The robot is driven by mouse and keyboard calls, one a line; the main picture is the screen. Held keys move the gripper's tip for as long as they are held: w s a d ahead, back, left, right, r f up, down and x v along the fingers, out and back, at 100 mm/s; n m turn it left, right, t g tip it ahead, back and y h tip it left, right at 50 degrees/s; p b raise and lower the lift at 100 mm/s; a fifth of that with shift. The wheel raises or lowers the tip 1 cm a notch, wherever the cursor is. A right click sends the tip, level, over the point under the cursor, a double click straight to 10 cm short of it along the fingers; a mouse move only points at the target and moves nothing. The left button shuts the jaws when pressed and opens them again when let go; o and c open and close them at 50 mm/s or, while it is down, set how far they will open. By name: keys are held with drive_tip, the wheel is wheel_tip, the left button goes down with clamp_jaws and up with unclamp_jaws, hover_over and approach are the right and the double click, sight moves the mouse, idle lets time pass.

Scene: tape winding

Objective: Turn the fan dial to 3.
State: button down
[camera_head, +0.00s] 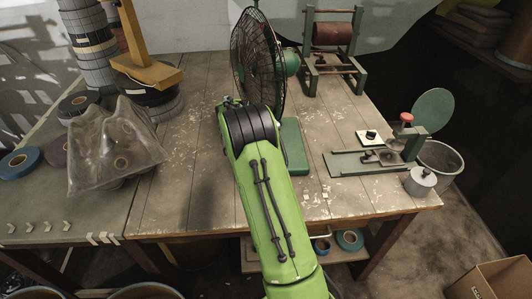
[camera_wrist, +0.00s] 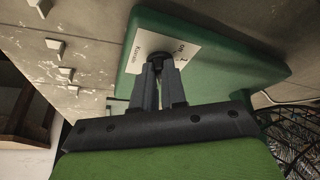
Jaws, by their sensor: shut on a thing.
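The fan (camera_head: 262,62) stands on the wooden table in the head view, with a dark wire cage and a green base (camera_head: 294,150). My green arm covers part of it. In the wrist view, the green fan base (camera_wrist: 225,55) carries a white label plate (camera_wrist: 185,47) with printed marks. A black fan dial (camera_wrist: 153,70) sits at the plate's edge. My gripper (camera_wrist: 160,72) is shut on the dial, with its two dark fingertips at it. The fingers hide part of the dial, and I cannot read which number it points to. The gripper is hidden in the head view.
A clear plastic bag-like cover (camera_head: 113,148) lies on the left. A green winder with a brown roll (camera_head: 333,34) stands at the back. A small green fixture (camera_head: 375,158) and a metal weight (camera_head: 420,181) are on the right. Bare tabletop (camera_head: 180,160) shows left of my arm.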

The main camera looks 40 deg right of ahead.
drive_tip(key=shift+m, duration=0.3)
drive_tip(key=c, duration=1.2)
unclamp_jaws()
drive_tip(key=p+v, duration=0.4)
drive_tip(key=v, duration=1.1)
drive_tip(key=shift+w+r, duration=0.2)
drive_tip(key=shift+r, duration=0.2)
